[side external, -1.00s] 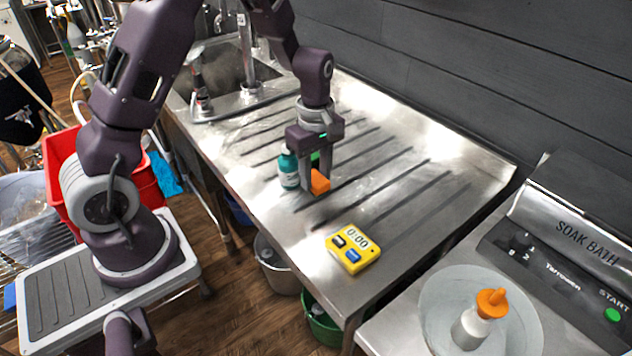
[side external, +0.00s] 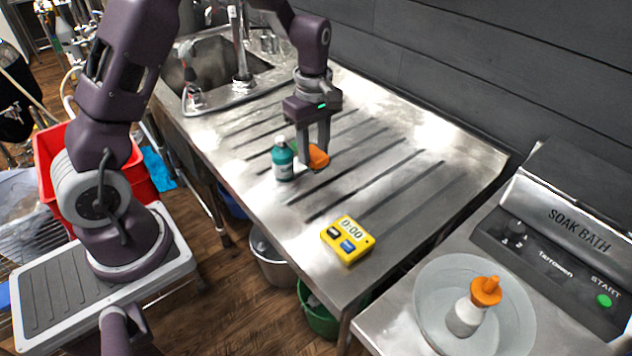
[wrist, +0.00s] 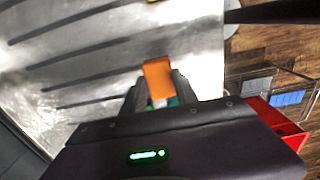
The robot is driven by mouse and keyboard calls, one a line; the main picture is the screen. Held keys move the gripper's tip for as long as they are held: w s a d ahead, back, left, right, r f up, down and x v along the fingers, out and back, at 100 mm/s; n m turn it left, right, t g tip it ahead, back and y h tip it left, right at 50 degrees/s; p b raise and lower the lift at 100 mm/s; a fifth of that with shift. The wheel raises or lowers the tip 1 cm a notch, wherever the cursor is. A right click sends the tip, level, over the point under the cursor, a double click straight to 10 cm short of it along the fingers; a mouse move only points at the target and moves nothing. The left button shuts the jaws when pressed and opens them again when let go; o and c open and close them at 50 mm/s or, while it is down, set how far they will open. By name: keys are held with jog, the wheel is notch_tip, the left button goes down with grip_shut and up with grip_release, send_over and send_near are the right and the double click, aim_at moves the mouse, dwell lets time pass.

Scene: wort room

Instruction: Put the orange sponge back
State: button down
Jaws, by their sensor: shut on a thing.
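The orange sponge (side external: 318,157) is a small block between the fingers of my gripper (side external: 314,153), over the ribbed steel drainboard (side external: 385,185). I cannot tell whether its underside touches the steel. In the wrist view the sponge (wrist: 158,78) sticks out past my fingertips (wrist: 157,84), which are shut on it. A teal bottle with a white cap (side external: 283,160) stands upright just left of my gripper. A bit of green (side external: 294,146) shows behind the bottle, mostly hidden.
A yellow timer (side external: 347,240) reading 0:00 lies near the drainboard's front right. The sink (side external: 215,70) is at the back left. A soak bath (side external: 425,310) holding an orange-topped white bottle (side external: 468,318) is at right. The drainboard's right part is clear.

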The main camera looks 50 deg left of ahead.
jog(key=w+a+r, duration=0.1)
jog(key=w+a, duration=0.3)
jog(key=w, duration=0.2)
jog(key=f, duration=0.9)
jog(key=shift+w+f, duration=0.15)
jog(key=shift+w, duration=0.1)
jog(key=c, duration=0.9)
grip_release()
jog(key=shift+f, duration=0.1)
jog(key=shift+c, duration=0.2)
